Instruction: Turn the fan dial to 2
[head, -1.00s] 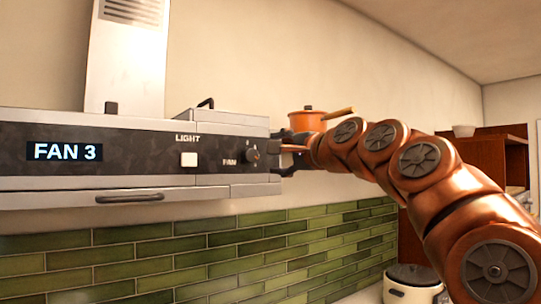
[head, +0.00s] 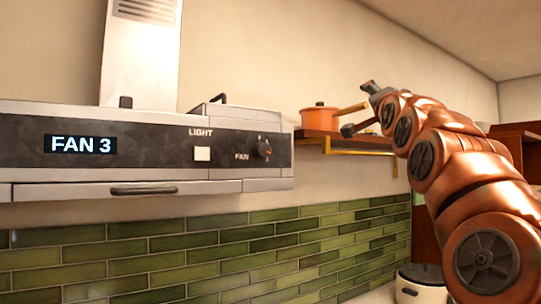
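The range hood's black front panel (head: 150,150) spans the left of the head view. Its lit display (head: 80,145) reads FAN 3. The dark fan dial (head: 263,149) sits near the panel's right end, beside the FAN label. The dial's pointer is too small to read. My gripper (head: 358,108) is up to the right of the dial and clear of the hood.
A handle (head: 143,190) runs along the hood's lower edge. An orange pot (head: 320,118) stands on a wall shelf behind my gripper. A pale cooker (head: 420,291) is below my arm.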

